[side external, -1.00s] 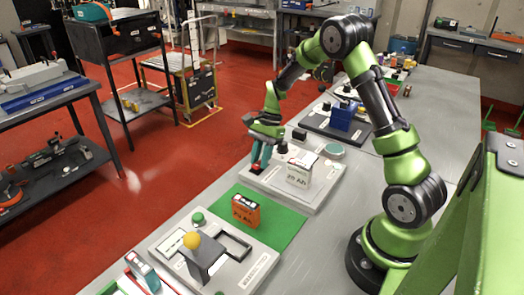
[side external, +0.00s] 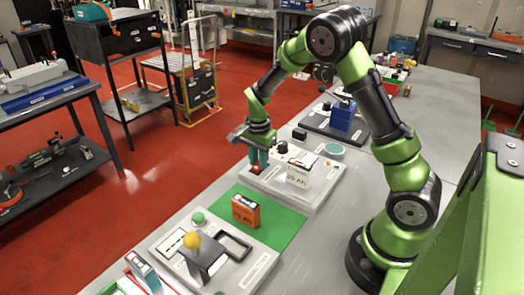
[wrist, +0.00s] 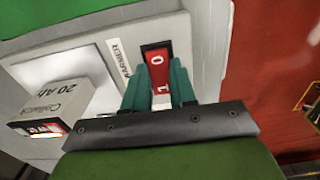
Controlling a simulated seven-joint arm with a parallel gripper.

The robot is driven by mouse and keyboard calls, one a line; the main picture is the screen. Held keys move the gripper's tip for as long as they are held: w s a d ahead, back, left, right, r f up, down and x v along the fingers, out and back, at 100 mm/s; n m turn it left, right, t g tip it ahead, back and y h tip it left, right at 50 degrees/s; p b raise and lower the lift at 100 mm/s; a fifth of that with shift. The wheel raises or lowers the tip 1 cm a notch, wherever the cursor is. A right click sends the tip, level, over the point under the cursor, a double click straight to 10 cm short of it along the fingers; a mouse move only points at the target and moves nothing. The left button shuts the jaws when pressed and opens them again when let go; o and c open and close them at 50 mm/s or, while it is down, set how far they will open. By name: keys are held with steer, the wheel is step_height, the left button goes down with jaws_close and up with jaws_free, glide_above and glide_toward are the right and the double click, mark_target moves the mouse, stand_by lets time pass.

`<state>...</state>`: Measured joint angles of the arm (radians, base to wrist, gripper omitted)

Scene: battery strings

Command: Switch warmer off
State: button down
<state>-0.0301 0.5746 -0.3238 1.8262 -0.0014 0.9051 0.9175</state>
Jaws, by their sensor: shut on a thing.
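The warmer switch (wrist: 156,58) is a red rocker marked 1 and 0 in a dark frame, beside a label reading WARMER. In the wrist view the 0 lies toward the top and the 1 lies between my fingers. My gripper (wrist: 158,92) has its two teal fingers closed against the sides of the switch's lower end. In the side view my gripper (side external: 258,160) points down at the left end of the light grey warmer base (side external: 280,196), largely hiding the switch. I cannot tell which end of the rocker is pressed in.
A whitish 20 Ah battery (side external: 298,177) stands on the base close to my gripper. An orange battery (side external: 245,211) stands on a green mat (side external: 283,229). A fixture with a yellow ball knob (side external: 191,240) is nearer the camera. Red floor lies beyond the bench's left edge.

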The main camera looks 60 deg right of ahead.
mark_target(258, 164)
steer(key=c, duration=0.9)
jaws_free()
step_height(258, 164, up, 17)
steer(key=shift+f, duration=0.1)
